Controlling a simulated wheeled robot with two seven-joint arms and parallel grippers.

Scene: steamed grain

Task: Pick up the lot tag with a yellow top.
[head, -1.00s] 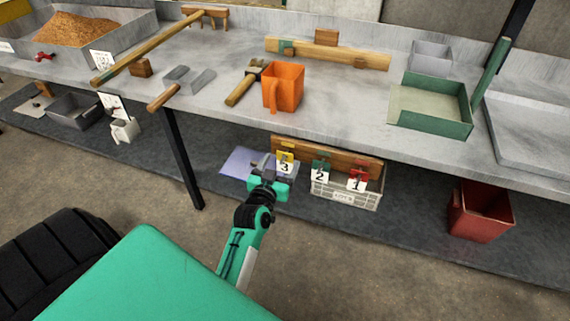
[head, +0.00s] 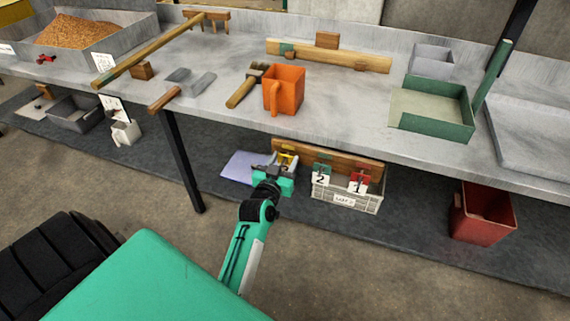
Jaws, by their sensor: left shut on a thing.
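The lot tag with a yellow top (head: 286,157) is at the left end of a wooden rail on the lower shelf. My left gripper (head: 277,169) is shut on it and covers most of its face. Whether the tag is still touching the rail I cannot tell. A green-topped tag marked 2 (head: 320,179) and a red-topped tag marked 1 (head: 358,184) hang to the right on the wooden rail (head: 340,162). My right gripper is not in view.
A light crate (head: 345,202) stands below the rail, and a lilac sheet (head: 246,166) lies left of my gripper. A red bin (head: 482,212) stands further right. The worktop edge (head: 330,142) overhangs the shelf, with a dark leg (head: 183,160) at left.

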